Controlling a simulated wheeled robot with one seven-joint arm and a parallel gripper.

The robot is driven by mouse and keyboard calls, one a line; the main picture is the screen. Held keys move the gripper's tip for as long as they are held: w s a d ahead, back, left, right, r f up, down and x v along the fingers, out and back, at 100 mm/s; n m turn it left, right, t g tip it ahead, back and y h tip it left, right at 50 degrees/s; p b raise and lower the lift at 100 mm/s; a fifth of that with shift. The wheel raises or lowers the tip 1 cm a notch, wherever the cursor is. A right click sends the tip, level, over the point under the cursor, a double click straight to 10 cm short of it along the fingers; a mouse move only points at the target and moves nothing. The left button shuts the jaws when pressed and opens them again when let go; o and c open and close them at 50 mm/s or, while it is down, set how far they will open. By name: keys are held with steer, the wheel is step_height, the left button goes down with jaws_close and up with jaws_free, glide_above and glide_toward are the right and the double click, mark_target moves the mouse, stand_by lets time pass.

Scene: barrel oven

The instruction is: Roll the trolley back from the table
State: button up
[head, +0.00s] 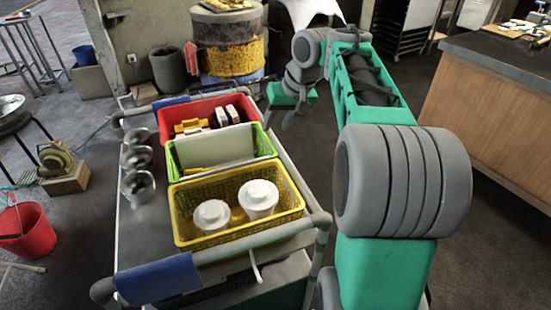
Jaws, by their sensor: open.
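The trolley (130,228) stands in front of me, left of my arm. It has grey tube rails and a near handle with a blue sleeve (157,279). A far rail with another blue sleeve (171,102) is at its other end. My gripper (287,116) is small in view near the trolley's far right corner. It is open, with nothing seen between its fingers; whether it touches the rail is unclear. A wood-sided counter with a dark top (497,56) stands at the right, apart from the trolley.
On the trolley are a red crate (243,104), a green crate (263,143), a yellow basket (290,204) with white lidded tubs, and metal cups (138,186). A red bucket (25,232) and a blower on a block (62,178) stand left. A barrel oven (229,45) stands behind.

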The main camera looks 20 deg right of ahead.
mark_target(275, 138)
steer(key=w+f+b, duration=0.1)
steer(key=f, duration=0.1)
steer(key=w+d+f+b, duration=0.1)
steer(key=w+f, duration=0.1)
steer(key=f, duration=0.1)
steer(key=w+f+b, duration=0.1)
steer(key=f, duration=0.2)
steer(key=shift+w+d+f, duration=0.1)
steer(key=shift+w+d, duration=0.2)
steer(key=shift+d, duration=0.1)
jaws_close()
stand_by(1.0)
